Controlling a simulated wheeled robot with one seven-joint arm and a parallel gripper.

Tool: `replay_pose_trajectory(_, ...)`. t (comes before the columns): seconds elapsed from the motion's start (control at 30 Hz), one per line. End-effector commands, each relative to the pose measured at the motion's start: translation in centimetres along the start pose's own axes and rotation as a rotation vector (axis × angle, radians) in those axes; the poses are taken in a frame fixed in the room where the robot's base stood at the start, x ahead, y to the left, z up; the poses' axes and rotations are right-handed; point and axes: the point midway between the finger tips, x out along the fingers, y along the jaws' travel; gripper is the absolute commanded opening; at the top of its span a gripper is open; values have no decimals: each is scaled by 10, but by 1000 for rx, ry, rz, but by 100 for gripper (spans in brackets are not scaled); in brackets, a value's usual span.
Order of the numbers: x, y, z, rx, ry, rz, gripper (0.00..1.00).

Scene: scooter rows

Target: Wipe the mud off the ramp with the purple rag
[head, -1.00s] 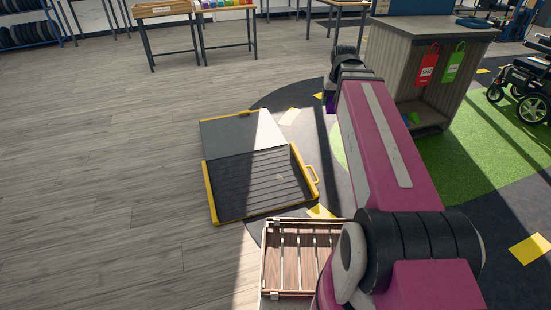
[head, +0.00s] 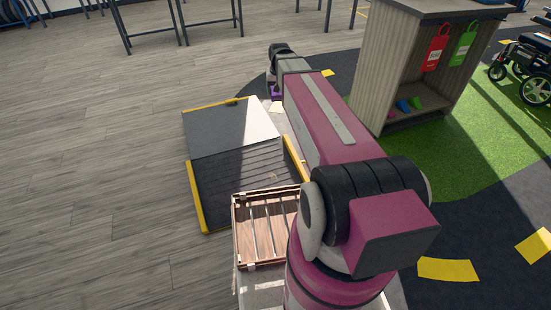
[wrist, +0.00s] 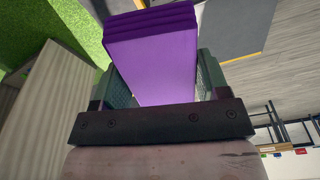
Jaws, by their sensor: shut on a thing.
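My gripper (wrist: 160,78) is shut on the purple rag (wrist: 152,55), a folded thick block between the two fingers in the wrist view. In the head view only a small purple patch of the rag (head: 276,93) shows at the arm's far end, beyond the ramp's far right corner. The dark ramp (head: 225,180) lies on the floor, with a smooth upper panel, a ribbed lower panel and yellow edges. A small brownish spot (head: 273,175) on the ribbed part may be mud. A grey panel with a yellow edge, likely the ramp (wrist: 234,22), shows beyond the rag.
A slatted wooden crate (head: 237,228) in front hides the ramp's near right corner. A grey wooden cabinet (head: 368,85) with red and green tags stands right of my arm on green turf. The wood floor to the left is clear.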

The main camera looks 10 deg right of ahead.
Motion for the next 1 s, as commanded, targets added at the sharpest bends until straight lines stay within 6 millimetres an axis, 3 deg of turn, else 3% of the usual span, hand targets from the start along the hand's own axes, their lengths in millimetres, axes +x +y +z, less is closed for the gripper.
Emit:
replay_pose_trajectory(0.03,22,0,-9,6,-10,1,46)
replay_pose_trajectory(0.2,86,-1,-20,27,-31,2,46)
replay_pose_trajectory(0.47,189,-1,-25,58,-64,6,46)
replay_pose_trajectory(0.73,302,0,-14,91,-97,11,46)
replay_pose_trajectory(1.0,409,2,12,122,-127,16,46)
